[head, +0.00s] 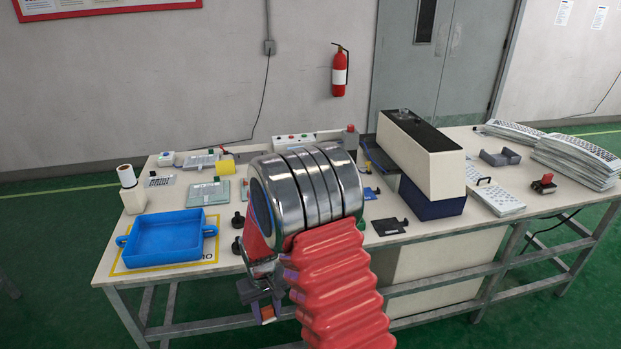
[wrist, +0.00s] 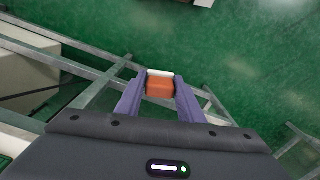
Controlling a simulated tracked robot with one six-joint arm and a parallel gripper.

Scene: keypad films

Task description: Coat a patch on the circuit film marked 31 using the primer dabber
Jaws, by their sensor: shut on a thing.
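My gripper (head: 266,312) is low in front of the table's front edge, over the floor. In the wrist view its two purple fingers (wrist: 160,88) are shut on a small orange block with a white strip at its far end, which looks like the primer dabber (wrist: 160,87). The block's orange part also shows in the head view. A small sheet with dark keys (head: 160,181) lies at the table's left, and grey-green plates (head: 206,194) lie beside it. No number 31 is readable, so I cannot tell which film is marked. My arm hides the table's middle.
A blue tray (head: 165,256) stands on a yellow-bordered mat at the front left. A cream and black machine (head: 420,150) stands right of centre. Stacks of printed sheets (head: 577,160) fill the far right. Metal table rails (wrist: 85,78) run close to my gripper; green floor lies beyond.

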